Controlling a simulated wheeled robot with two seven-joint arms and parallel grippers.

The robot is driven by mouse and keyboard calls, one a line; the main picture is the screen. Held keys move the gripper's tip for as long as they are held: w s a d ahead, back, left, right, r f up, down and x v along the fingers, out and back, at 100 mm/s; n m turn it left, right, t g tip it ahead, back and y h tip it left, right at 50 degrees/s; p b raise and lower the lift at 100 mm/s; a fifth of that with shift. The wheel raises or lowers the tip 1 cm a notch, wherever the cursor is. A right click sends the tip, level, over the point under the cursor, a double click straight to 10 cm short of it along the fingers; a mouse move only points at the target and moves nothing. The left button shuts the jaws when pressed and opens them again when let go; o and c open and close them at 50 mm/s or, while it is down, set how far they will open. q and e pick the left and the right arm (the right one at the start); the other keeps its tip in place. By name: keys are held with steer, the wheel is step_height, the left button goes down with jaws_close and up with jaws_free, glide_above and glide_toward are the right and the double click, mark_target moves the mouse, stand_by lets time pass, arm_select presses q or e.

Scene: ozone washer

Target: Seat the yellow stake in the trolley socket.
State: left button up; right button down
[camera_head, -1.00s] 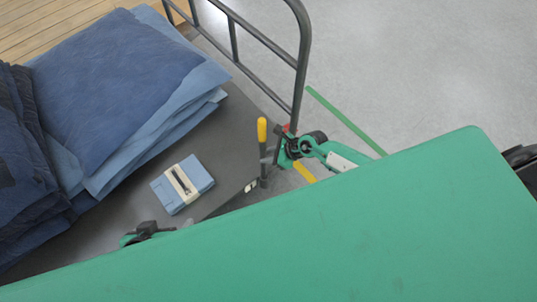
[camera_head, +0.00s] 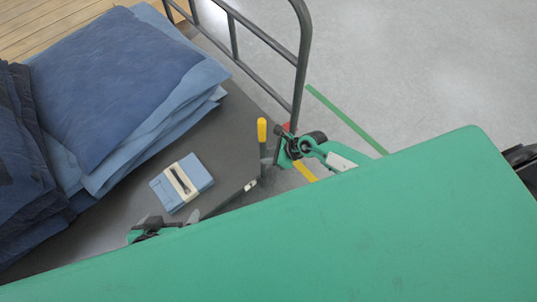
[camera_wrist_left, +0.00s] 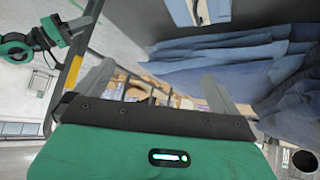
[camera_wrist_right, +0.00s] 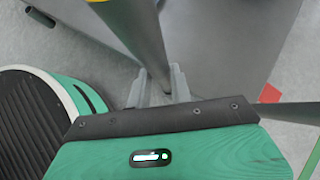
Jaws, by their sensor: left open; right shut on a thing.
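The yellow stake (camera_head: 262,131) has a yellow top and a dark grey shaft, and stands about upright by the trolley deck's corner. My right gripper (camera_head: 279,146) is shut on the shaft; the right wrist view shows the grey shaft (camera_wrist_right: 142,38) between its fingers (camera_wrist_right: 160,88). The trolley (camera_head: 231,140) has a dark deck and a grey rail frame. The socket cannot be made out, so I cannot tell whether the stake's lower end is in it. My left gripper (camera_head: 184,222) is low over the deck's near edge; its fingers (camera_wrist_left: 155,88) are spread and empty.
Folded blue blankets (camera_head: 115,75) fill the deck's left side. A strapped light-blue pack (camera_head: 200,173) lies on the deck near my left gripper. The rail frame (camera_head: 303,60) rises behind the stake. Open grey floor (camera_head: 420,70) lies to the right.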

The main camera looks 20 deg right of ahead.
arm_select(q)
steer(key=shift+w+d, duration=0.1)
steer(key=shift+d, duration=0.1)
arm_select(e)
steer(key=shift+f, duration=0.1)
arm_select(q)
steer(key=shift+w+d+f+t+h+b, duration=0.1)
steer(key=shift+w+d+t+h+b, duration=0.15)
steer(key=shift+d+t+h+b, duration=0.25)
arm_select(e)
steer(key=shift+f, duration=0.4)
arm_select(q)
steer(key=shift+w+d+t, duration=0.25)
steer(key=shift+d+t, duration=0.15)
steer(key=shift+d, duration=0.35)
arm_select(e)
steer(key=shift+f, duration=0.4)
steer(key=c, duration=1.2)
jaws_free()
steer(key=shift+o, duration=0.2)
